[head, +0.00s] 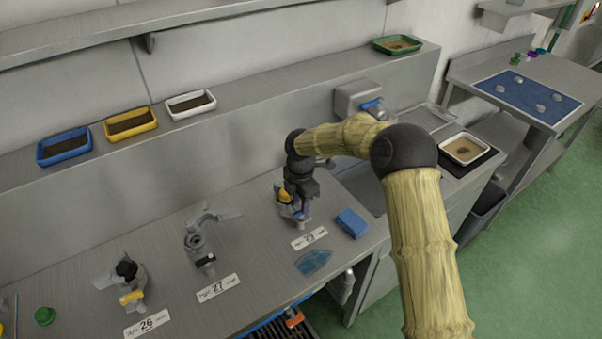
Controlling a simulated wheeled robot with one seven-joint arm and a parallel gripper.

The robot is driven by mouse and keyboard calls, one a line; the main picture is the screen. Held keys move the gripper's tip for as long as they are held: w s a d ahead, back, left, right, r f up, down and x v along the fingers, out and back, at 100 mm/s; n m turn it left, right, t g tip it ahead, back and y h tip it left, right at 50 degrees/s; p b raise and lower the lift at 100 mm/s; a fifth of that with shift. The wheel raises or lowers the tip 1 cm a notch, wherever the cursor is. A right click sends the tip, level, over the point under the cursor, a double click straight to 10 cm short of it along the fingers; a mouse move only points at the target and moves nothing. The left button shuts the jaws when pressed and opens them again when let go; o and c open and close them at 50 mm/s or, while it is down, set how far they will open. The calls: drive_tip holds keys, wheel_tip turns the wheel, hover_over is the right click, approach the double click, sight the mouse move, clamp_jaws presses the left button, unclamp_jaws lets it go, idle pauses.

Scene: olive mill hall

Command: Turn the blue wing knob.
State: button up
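My gripper (293,203) points down over the rightmost fitting on the steel counter (240,236), behind a white label (309,238). A small blue part (298,215), which may be the blue wing knob, shows low beside my fingers. A yellow part (284,196) shows at their left. My gripper hides most of this fitting, so I cannot tell whether the fingers are open or shut, or touching the blue part. Another blue part (371,104) sits on a grey wall box (355,98) behind my arm.
Two metal fittings stand to the left, one with a yellow part (132,297) behind label 26 (147,323), one (200,240) behind label 27 (218,287). A blue sponge-like block (351,223) and blue patch (313,262) lie near my gripper. Trays (130,134) line the ledge.

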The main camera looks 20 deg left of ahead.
sight(303, 215)
wheel_tip(303, 215, up, 14)
drive_tip(key=b, duration=0.1)
drive_tip(key=shift+b, duration=0.3)
drive_tip(key=shift+o, duration=0.4)
drive_tip(key=shift+d, duration=0.1)
drive_tip(key=s+d+f+m+t, duration=0.1)
drive_tip(key=s+d+m, duration=0.3)
drive_tip(key=d+m, duration=0.45)
drive_tip(key=s+d+m, duration=0.3)
drive_tip(key=d+m, duration=0.3)
drive_tip(key=d, duration=0.6)
drive_tip(key=s+d+f+m+t, duration=0.1)
drive_tip(key=s+d+f+m, duration=0.1)
drive_tip(key=s+d+m, duration=1.1)
drive_tip(key=shift+f+t, duration=0.25)
drive_tip(key=shift+t, duration=0.05)
drive_tip(key=shift+s+m, duration=0.15)
drive_tip(key=shift+m, duration=0.1)
